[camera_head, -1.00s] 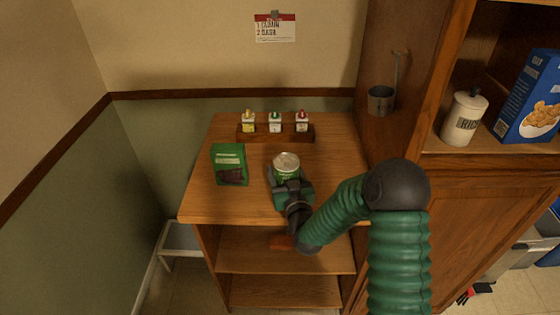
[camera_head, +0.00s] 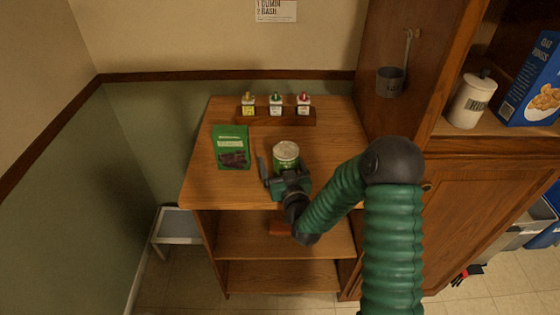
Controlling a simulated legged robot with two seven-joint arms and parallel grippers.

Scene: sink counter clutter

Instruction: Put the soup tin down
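The soup tin (camera_head: 286,153), white and green with a pale lid, stands upright on the wooden counter top (camera_head: 335,150), right of the green pouch. My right gripper (camera_head: 281,171) is at the near side of the tin. Its left finger is spread out and a gap shows between it and the tin. The other finger is partly hidden, so I cannot tell if it touches the tin. My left gripper is not in view.
A green pouch (camera_head: 232,147) stands left of the tin. A wooden rack (camera_head: 263,119) with several small bottles is at the back. A cup (camera_head: 390,81) hangs on the cabinet side at right. The counter right of the tin is clear.

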